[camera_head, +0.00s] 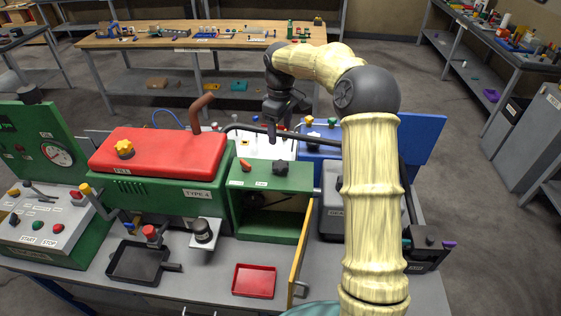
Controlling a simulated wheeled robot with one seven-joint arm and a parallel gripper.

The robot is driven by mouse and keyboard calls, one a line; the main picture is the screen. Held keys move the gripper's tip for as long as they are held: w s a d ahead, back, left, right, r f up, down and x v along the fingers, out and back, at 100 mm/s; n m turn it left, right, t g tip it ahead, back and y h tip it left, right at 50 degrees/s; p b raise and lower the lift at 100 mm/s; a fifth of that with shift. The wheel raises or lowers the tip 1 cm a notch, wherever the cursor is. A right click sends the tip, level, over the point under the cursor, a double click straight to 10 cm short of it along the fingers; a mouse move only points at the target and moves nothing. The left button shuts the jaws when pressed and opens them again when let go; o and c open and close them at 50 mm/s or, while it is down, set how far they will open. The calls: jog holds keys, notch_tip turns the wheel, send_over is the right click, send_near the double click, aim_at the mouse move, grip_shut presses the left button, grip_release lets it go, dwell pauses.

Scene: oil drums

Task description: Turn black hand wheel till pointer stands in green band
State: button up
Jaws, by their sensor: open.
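My gripper (284,122) hangs at the end of my arm, jaws open, nothing visible between them, above the back of the machine bench. Several black knob-like parts show. One (281,168) is on top of the open green box, below my gripper in the picture and apart from it. Another (203,230) stands on a pale bracket at the bench front. A third (31,94) is on the left green panel. I cannot tell which is the hand wheel. A round gauge (57,154) with a pointer is on the left panel; its green band is too small to make out.
A red-lidded green machine (160,155) stands left of the open box. A yellow-edged door (299,245) sticks out at the front. A black tray (138,262) and a red tray (254,281) lie in front. A wooden table (150,40) stands behind, beyond open floor.

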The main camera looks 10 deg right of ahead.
aim_at(281, 164)
notch_tip(281, 164, down, 14)
jog(key=p, duration=0.3)
jog(key=shift+p, duration=0.3)
jog(key=shift+c, duration=0.2)
jog(key=c, duration=1)
